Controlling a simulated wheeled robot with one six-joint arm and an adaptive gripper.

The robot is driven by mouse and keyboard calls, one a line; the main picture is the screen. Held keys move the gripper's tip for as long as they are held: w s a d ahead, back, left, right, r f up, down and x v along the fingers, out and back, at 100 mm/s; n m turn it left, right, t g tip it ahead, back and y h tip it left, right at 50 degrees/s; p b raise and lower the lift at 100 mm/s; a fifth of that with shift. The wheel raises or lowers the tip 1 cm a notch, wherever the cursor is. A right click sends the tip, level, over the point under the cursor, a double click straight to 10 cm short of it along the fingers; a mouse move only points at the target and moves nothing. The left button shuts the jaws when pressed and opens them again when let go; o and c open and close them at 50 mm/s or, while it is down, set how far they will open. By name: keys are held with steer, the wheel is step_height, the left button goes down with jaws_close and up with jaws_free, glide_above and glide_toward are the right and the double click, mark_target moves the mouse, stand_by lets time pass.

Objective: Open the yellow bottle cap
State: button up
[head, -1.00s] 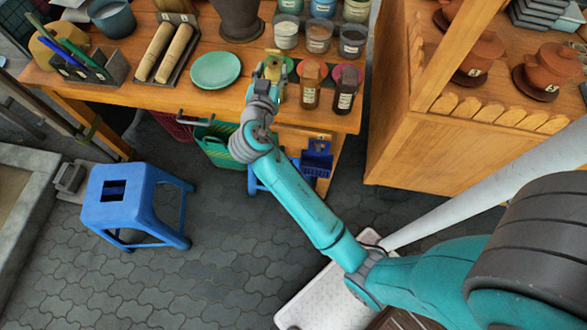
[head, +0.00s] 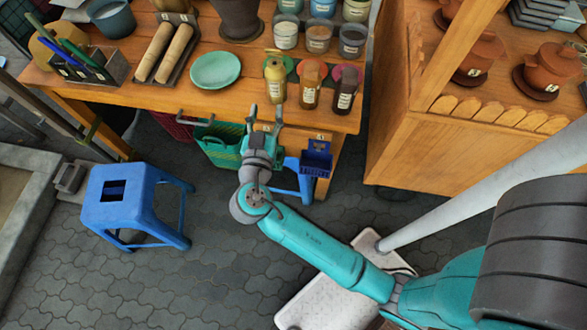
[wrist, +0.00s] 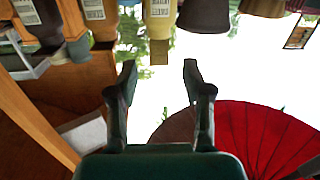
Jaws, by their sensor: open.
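The yellow bottle (head: 275,84) stands upright on the wooden table near its front edge, leftmost of three small bottles. Its narrow top (head: 273,57) points up; I cannot clearly tell cap from neck in the head view. My gripper (head: 266,112) is open and empty, in front of the table edge and apart from the bottle. Its two fingers also show in the wrist view (wrist: 160,72).
An amber bottle (head: 311,90) and a dark bottle (head: 344,93) stand close on the right. A green plate (head: 215,70) lies to the left. Paint jars (head: 319,37) stand behind. A blue stool (head: 125,197) is on the floor left; a wooden shelf is on the right.

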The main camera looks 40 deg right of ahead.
steer(key=s+a+f+n+t+y, duration=0.1)
steer(key=s+a+f+n+y, duration=0.1)
steer(key=s+f+n+y, duration=0.6)
steer(key=shift+s+a+f+y, duration=0.25)
steer(key=shift+s+f+y, duration=0.15)
steer(key=shift+s+f, duration=1.85)
steer(key=shift+s+r, duration=0.1)
steer(key=m+g+h, duration=0.1)
steer(key=m+h, duration=0.8)
steer(key=h, duration=0.1)
glide_toward(272, 53)
steer(key=x, duration=1)
steer(key=shift+s+r, duration=0.1)
steer(key=shift+r, duration=0.2)
